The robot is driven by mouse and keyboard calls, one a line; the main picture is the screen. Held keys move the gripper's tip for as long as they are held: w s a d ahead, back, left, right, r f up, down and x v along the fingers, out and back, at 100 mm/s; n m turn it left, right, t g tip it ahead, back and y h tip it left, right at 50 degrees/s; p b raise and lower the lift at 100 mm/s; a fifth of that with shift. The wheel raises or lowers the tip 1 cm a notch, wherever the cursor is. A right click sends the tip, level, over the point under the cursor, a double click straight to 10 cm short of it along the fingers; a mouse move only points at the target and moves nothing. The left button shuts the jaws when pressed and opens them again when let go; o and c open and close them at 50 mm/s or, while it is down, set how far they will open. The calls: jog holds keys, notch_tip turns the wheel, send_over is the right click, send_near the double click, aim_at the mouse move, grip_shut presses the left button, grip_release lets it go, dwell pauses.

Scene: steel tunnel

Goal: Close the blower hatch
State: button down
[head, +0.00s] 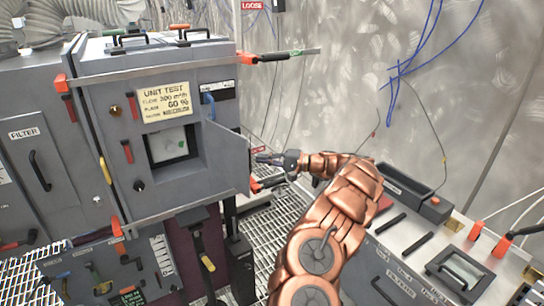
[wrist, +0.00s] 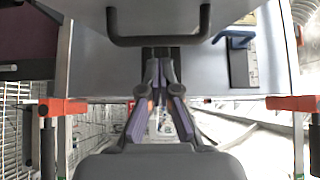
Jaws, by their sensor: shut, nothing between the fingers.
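The grey blower unit (head: 180,75) with a yellow "UNIT TEST" card stands left of centre in the head view. A grey panel I take for its hatch (head: 228,160) is at its right side; I cannot tell how far it stands open. In the wrist view a grey panel (wrist: 90,70) with a dark bar handle (wrist: 160,40) fills the upper middle. My gripper (head: 262,158) is at the unit's right edge, shut and empty. In the wrist view my gripper's fingertips (wrist: 162,66) are together just below the bar handle, at the panel; contact is unclear.
Red-ended latches (head: 248,57) stick out at the unit's right side. A blue handle (head: 208,105) sits beside the card. A filter cabinet (head: 38,160) stands left, a control console (head: 415,255) right. Blue wires (head: 400,75) hang on the back wall.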

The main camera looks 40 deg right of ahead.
jog(key=shift+a, duration=0.75)
jog(key=shift+a, duration=0.1)
jog(key=shift+a, duration=0.1)
jog(key=shift+s+a+f+m+t+h+b, duration=0.1)
jog(key=shift+s+a+m+t+h+b, duration=0.2)
jog(key=shift+b, duration=0.45)
